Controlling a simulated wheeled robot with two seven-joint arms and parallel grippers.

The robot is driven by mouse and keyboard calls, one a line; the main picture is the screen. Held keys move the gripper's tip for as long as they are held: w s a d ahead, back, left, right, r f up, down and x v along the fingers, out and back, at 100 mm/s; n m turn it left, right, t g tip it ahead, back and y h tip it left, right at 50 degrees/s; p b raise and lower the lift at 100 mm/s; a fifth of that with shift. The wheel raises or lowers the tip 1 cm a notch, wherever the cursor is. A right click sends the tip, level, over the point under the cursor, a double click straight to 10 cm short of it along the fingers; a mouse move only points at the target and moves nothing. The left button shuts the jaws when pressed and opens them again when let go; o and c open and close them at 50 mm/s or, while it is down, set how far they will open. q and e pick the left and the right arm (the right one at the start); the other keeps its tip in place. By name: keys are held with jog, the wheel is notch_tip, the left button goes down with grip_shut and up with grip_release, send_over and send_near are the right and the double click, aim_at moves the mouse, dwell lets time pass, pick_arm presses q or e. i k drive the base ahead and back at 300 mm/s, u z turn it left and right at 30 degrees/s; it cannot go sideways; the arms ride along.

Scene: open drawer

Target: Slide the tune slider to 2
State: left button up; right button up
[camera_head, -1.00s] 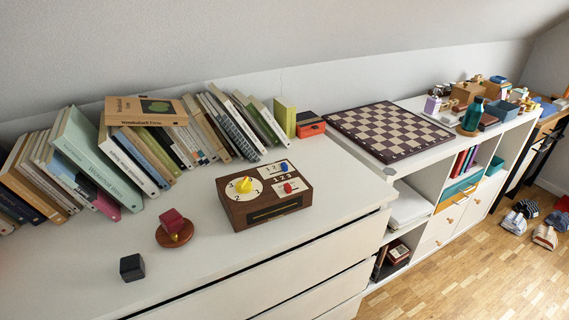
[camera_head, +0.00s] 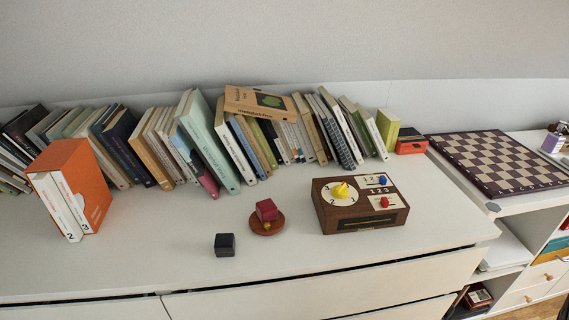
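The brown wooden box (camera_head: 325,211) sits on the white dresser top, right of the middle. On its top are a yellow dial (camera_head: 342,190) with numbers around it, a blue knob (camera_head: 382,180) on a white plate, and a red knob (camera_head: 385,202) on another white plate. The digits 1 2 3 are printed in a row between the two plates. I cannot tell which knob is the tune slider, or its exact setting. Neither of my grippers is in view.
A dark cube (camera_head: 225,245) and a red cube on a round wooden base (camera_head: 267,228) stand left of the box. Leaning books (camera_head: 207,143) line the wall behind. An orange slipcase (camera_head: 76,170) is at left, a chessboard (camera_head: 497,158) at right. The dresser's front strip is clear.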

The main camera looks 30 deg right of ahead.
aim_at(382, 180)
jog(key=u, duration=0.9)
jog(key=k, duration=0.9)
jog(key=z, duration=2.1)
jog(key=i, duration=0.15)
jog(key=u, duration=1)
